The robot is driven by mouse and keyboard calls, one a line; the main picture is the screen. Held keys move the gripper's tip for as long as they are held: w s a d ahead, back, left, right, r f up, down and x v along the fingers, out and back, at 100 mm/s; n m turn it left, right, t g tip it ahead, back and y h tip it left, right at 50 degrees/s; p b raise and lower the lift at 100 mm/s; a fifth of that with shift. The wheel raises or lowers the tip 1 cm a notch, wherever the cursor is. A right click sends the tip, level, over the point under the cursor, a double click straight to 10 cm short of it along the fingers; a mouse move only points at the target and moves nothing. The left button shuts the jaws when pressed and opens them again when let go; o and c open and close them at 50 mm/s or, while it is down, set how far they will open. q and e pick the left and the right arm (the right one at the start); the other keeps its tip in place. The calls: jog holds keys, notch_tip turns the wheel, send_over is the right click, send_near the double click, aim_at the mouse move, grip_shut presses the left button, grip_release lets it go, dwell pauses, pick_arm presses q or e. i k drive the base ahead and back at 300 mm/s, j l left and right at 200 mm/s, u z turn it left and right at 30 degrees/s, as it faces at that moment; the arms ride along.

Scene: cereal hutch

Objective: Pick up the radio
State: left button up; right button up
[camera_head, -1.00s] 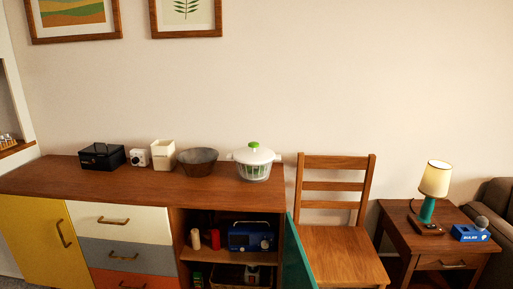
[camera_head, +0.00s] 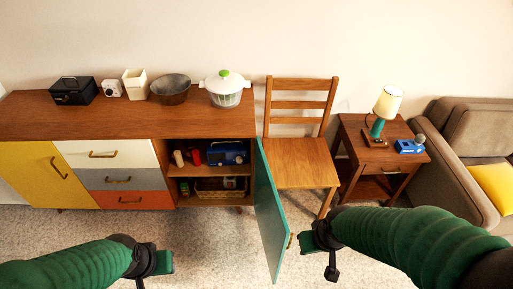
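A dark blue radio (camera_head: 227,153) with a lighter front stands on the upper shelf of the open cabinet section, at its right side. My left gripper (camera_head: 155,268) is low in the picture, in front of the drawers and well short of the radio. My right gripper (camera_head: 318,250) is right of the open teal door (camera_head: 269,215), below the chair and apart from the radio. I see nothing held in either gripper, but their finger gaps are not clear.
A red can (camera_head: 196,157) and a pale cylinder (camera_head: 179,158) stand left of the radio. A wicker basket (camera_head: 210,188) sits on the lower shelf. A wooden chair (camera_head: 300,165) stands right of the door. Carpet lies open in front of the drawers.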

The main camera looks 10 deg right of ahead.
aim_at(227, 154)
jog(key=i+l+u, duration=0.1)
jog(key=l+u, duration=0.3)
jog(key=l, duration=0.65)
jog(key=l+u, duration=0.4)
jog(key=l, duration=0.65)
